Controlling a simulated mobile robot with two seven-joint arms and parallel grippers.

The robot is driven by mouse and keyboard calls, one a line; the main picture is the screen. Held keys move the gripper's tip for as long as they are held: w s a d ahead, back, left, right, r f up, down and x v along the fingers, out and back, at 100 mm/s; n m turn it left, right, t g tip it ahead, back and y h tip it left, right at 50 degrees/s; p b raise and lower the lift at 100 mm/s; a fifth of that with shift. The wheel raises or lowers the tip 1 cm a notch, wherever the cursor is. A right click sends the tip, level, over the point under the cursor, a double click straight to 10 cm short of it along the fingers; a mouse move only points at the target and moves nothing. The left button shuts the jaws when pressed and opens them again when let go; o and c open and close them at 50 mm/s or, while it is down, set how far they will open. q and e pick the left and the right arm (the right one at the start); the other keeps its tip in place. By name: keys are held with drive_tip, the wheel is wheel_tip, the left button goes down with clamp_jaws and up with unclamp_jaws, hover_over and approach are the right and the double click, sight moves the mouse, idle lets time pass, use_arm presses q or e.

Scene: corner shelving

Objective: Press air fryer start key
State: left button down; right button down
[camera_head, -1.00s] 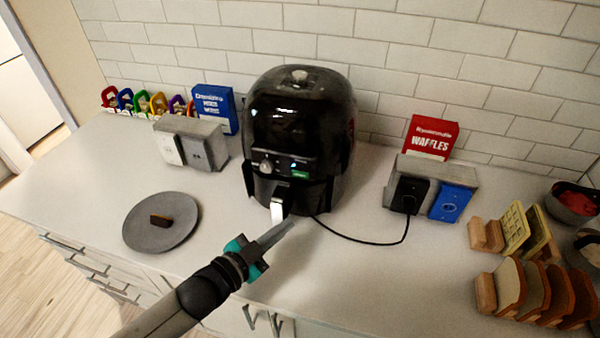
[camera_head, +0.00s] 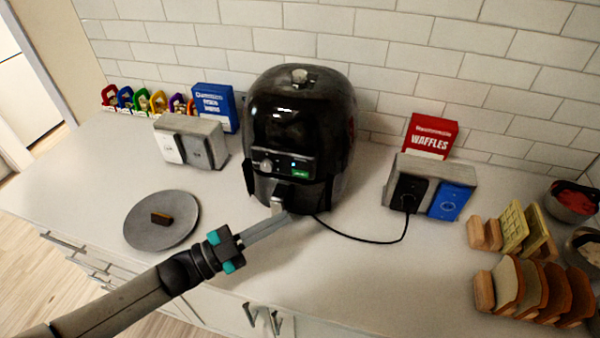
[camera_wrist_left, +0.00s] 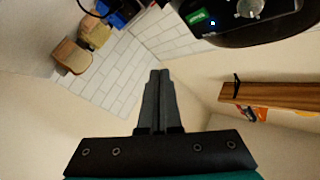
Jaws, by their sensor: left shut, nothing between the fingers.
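The black air fryer (camera_head: 300,120) stands on the counter against the tiled wall. Its front panel has a silver knob (camera_head: 266,166), a small lit blue dot and a green key (camera_head: 300,174). In the left wrist view, the air fryer (camera_wrist_left: 262,32) is at the top right, with the green key (camera_wrist_left: 198,17) near the top edge. My left gripper (camera_head: 288,217) is shut and empty. Its tips are in front of the air fryer's lower front, by the drawer handle (camera_head: 279,199) and below the green key. In the wrist view its fingers (camera_wrist_left: 159,74) are together. My right gripper is out of view.
A dark cord (camera_head: 365,241) runs from the air fryer to a socket block (camera_head: 432,170) at right. A grey round plate (camera_head: 140,232) with a small dark block lies at left. Bread slices (camera_head: 535,290) stand at far right. The front middle counter is clear.

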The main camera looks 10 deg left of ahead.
use_arm(q)
drive_tip(key=shift+w, duration=0.1)
drive_tip(key=b, duration=0.4)
approach(308, 175)
drive_tip(key=d, duration=0.4)
drive_tip(key=shift+w+r+b, duration=0.2)
drive_tip(key=shift+w+b, duration=0.05)
drive_tip(key=shift+w, duration=0.4)
drive_tip(key=shift+w+r+b, duration=0.2)
drive_tip(key=shift+w+r, duration=0.05)
drive_tip(key=shift+w, duration=0.4)
idle(0.5)
drive_tip(key=shift+w, duration=0.4)
drive_tip(key=shift+w+b, duration=0.35)
drive_tip(key=shift+b, duration=0.05)
idle(0.3)
drive_tip(key=shift+s, duration=0.1)
drive_tip(key=shift+s+p, duration=0.5)
drive_tip(key=shift+s, duration=0.15)
drive_tip(key=shift+s, duration=0.1)
